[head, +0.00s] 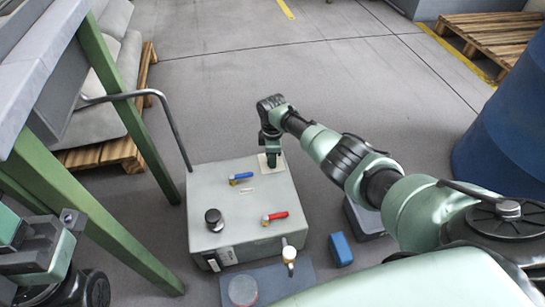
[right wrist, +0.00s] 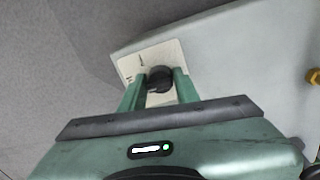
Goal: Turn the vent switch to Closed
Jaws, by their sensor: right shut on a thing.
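The vent switch is a black round knob (right wrist: 159,79) on a pale square plate (right wrist: 140,62), which has small dark marks too blurred to read. The plate also shows in the head view (head: 262,163), at the far right corner of the grey box's top (head: 215,180). My right gripper (head: 271,150) reaches down over it, and in the right wrist view its fingers stand on both sides of the knob, shut on it. The knob's pointer direction cannot be told. Part of my left arm shows at the lower left of the head view; its gripper's opening is unclear.
A blue-handled valve (head: 242,176), a red-handled valve (head: 275,216) and a black knob (head: 213,217) stand on the box. A blue block (head: 340,249) lies beside it. A green-legged table (head: 115,110) borders the left; a blue barrel (head: 510,130) stands right.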

